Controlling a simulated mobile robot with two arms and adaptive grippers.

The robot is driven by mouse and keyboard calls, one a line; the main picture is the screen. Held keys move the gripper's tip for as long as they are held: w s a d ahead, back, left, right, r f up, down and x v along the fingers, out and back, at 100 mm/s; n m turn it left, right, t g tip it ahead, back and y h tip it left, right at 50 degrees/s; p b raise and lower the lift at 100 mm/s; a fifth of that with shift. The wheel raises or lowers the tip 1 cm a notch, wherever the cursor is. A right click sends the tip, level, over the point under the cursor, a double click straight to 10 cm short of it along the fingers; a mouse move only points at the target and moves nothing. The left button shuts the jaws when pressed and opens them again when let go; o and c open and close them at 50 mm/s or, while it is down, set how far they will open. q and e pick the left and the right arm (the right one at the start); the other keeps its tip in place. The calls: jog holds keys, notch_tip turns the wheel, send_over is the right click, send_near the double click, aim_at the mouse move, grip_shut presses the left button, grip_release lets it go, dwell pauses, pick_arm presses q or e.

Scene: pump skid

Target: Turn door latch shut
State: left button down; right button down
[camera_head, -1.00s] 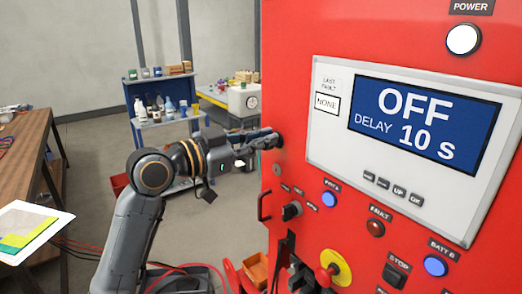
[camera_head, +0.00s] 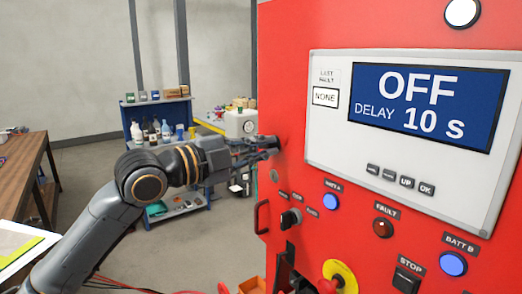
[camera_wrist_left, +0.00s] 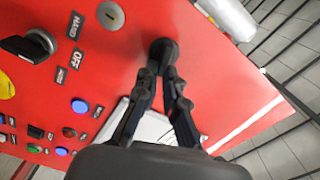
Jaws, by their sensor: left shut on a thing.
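The door latch is a small dark knob (camera_wrist_left: 163,48) on the red cabinet door, near the door's edge in the left wrist view. My left gripper (camera_wrist_left: 165,72) is shut on it, its two fingertips meeting at the knob. In the head view the left gripper (camera_head: 268,149) reaches in from the left against the cabinet's left side. There the fingers largely hide the latch, and its turn angle is hard to tell. The red cabinet (camera_head: 290,90) carries a display reading OFF, DELAY 10 s. My right gripper is in neither view.
A blue shelf with bottles (camera_head: 150,103) stands behind my arm. A wooden table (camera_head: 22,175) is at the left. Open floor lies between.

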pick_arm(q)
jog(key=shift+s+f+m, duration=0.1)
jog(key=shift+f+m, duration=0.05)
jog(key=shift+m, duration=0.75)
jog(key=shift+f+m, duration=0.1)
jog(key=shift+m, duration=0.8)
jog(key=shift+f, duration=0.1)
jog(key=c, duration=1.4)
grip_release()
jog(key=shift+d, duration=0.1)
jog(key=shift+c, duration=0.2)
jog(key=v, duration=1.2)
